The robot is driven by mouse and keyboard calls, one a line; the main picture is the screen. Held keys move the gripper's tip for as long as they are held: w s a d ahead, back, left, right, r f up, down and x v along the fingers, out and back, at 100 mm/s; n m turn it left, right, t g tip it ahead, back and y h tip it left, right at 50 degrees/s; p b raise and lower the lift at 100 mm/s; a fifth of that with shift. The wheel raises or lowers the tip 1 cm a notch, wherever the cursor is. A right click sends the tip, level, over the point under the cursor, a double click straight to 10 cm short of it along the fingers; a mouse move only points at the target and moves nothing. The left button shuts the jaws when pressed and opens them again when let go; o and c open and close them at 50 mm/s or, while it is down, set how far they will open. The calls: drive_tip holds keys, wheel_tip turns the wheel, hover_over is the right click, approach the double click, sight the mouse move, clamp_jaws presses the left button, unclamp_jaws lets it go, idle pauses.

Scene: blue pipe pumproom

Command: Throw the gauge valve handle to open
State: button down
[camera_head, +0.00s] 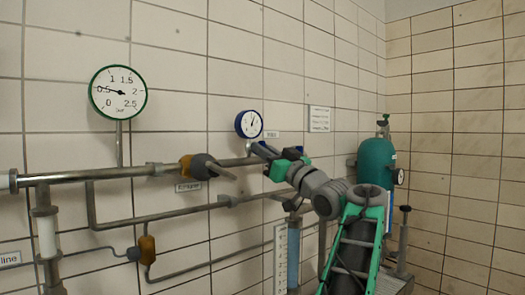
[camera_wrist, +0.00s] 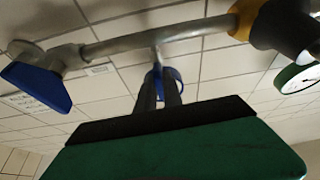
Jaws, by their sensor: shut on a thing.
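The small blue-rimmed gauge (camera_head: 249,124) is on the wall, above the pipe. My gripper (camera_head: 257,149) reaches in from the lower right to just below this gauge. In the wrist view my two dark fingers (camera_wrist: 160,88) are close together in front of the gauge's stem, with the blue rim (camera_wrist: 172,76) behind them. The fingers are shut on the gauge valve handle. They hide most of it, so its angle cannot be told.
A larger green-rimmed gauge (camera_head: 118,92) stands at the left. A valve with a yellow body (camera_head: 188,167) and grey lever sits on the upper pipe (camera_head: 105,174). A blue wedge-shaped part (camera_wrist: 38,88) is at the left in the wrist view. A green cylinder (camera_head: 376,163) stands at the right.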

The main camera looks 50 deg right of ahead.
drive_tip(key=c, duration=1.5)
unclamp_jaws()
drive_tip(key=b+v, duration=0.1)
drive_tip(key=v, duration=0.6)
drive_tip(key=shift+s+f+b, duration=0.15)
drive_tip(key=shift+s+b, duration=0.15)
drive_tip(key=shift+s, duration=0.1)
